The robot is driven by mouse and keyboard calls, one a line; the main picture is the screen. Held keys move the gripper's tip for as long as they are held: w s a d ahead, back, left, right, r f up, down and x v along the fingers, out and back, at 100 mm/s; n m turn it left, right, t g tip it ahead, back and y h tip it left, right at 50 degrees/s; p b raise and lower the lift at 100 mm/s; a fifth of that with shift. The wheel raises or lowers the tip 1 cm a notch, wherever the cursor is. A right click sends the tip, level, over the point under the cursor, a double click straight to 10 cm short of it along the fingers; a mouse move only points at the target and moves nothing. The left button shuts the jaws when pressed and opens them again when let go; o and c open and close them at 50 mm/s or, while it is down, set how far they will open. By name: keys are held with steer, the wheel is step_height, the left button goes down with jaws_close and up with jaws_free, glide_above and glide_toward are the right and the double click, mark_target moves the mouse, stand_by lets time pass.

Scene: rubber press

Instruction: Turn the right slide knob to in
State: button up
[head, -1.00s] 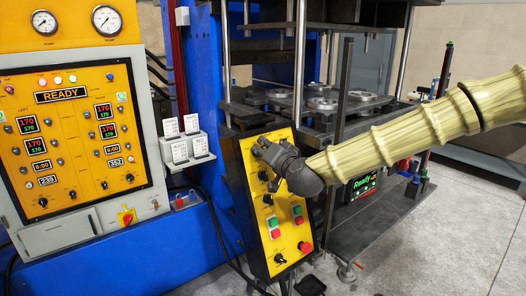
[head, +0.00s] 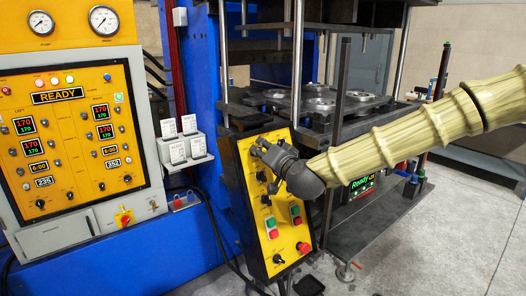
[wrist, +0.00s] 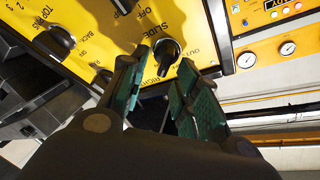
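The right slide knob (wrist: 167,50) is a black knob on the yellow control panel (head: 265,222). In the wrist view it sits by the words SLIDE, OFF, OUT and RIGHT; I cannot read its exact setting. My gripper (wrist: 162,62) is open, its two green-padded fingers on either side of the knob and close to it. I cannot tell whether they touch it. In the head view my gripper (head: 262,150) is at the upper part of the panel and hides the knob.
Other black knobs (wrist: 57,41) are close by on the panel. Lower down are green and red buttons (head: 271,228) and a red stop button (head: 303,247). The press plates (head: 318,104) stand behind, and a grey cabinet (head: 75,140) with displays is at left.

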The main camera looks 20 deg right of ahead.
steer(key=s+d+r, duration=0.1)
steer(key=s, duration=1)
steer(key=shift+d, duration=0.15)
steer(key=s+a+f+n+g, duration=0.1)
steer(key=s+f+g, duration=0.2)
steer(key=f, duration=1)
steer(key=s+a+f+n+g+b, duration=0.1)
steer(key=s+f+n+g, duration=0.15)
steer(key=f, duration=1.05)
steer(key=s+a+f+g, duration=0.2)
steer(key=s+f+g, duration=0.15)
steer(key=f, duration=0.95)
steer(key=s+f+n+g+h, duration=0.1)
steer(key=s+f+g, duration=0.3)
steer(key=s+f, duration=0.8)
steer(key=s+d+f+n+g+b, duration=0.1)
steer(key=s+f+n+g, duration=0.1)
steer(key=s+f, duration=0.9)
steer(key=s+g, duration=0.1)
steer(key=s, duration=0.4)
steer(key=shift+d+f+g+h, duration=0.2)
steer(key=shift+f+g+h, duration=0.15)
steer(key=shift+g+h, duration=0.05)
